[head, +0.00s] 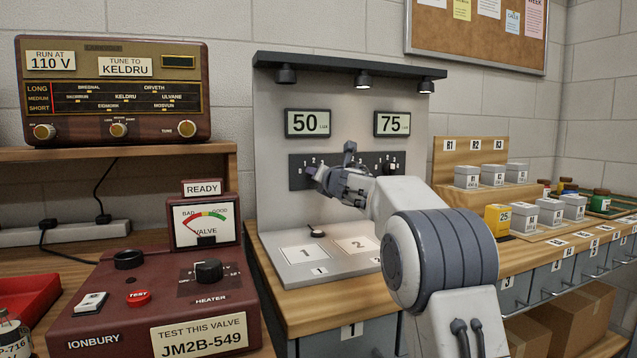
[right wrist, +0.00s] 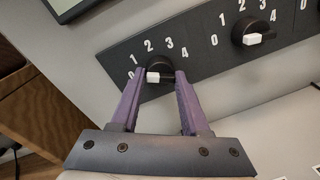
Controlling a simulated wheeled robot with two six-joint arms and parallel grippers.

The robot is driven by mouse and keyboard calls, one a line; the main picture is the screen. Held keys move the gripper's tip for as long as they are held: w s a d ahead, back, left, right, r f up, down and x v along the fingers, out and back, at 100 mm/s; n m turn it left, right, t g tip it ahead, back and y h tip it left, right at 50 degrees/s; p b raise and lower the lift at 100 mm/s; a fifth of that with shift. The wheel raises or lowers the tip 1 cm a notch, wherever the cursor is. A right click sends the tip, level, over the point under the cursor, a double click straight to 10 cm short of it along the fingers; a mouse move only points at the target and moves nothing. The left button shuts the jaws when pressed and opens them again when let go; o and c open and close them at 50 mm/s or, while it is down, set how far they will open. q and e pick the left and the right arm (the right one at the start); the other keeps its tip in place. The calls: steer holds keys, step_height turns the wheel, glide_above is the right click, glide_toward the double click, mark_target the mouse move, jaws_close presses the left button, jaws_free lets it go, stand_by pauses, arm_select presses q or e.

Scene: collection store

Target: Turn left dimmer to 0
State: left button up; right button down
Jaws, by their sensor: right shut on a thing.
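The left dimmer (right wrist: 154,77) is a round black knob with a white pointer on a dark plate marked 0 to 4. My right gripper (right wrist: 160,80) is shut on it, one purple finger on each side; the exact pointer direction is hard to tell. In the head view my right gripper (head: 330,176) reaches the panel and hides this dimmer. The display above it (head: 307,123) reads 50. My left gripper is not in view.
Below the panel is a grey base (head: 318,268) with pads marked 1 and 2 and a small dark item (head: 317,232). A red valve tester (head: 150,300) and a radio (head: 115,90) stand at left. Grey boxes and a yellow box (head: 498,220) stand at right.

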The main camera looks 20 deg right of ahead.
steer(key=shift+f+n+b, duration=0.2)
steer(key=shift+n+b, duration=0.7)
steer(key=shift+n, duration=1.2)
steer(key=shift+c, duration=2)
jaws_free()
steer(key=shift+r, duration=0.1)
steer(key=s+b, duration=0.3)
steer(key=s, duration=0.7)
steer(key=shift+s+a+b, duration=0.2)
steer(key=shift+b, duration=0.15)
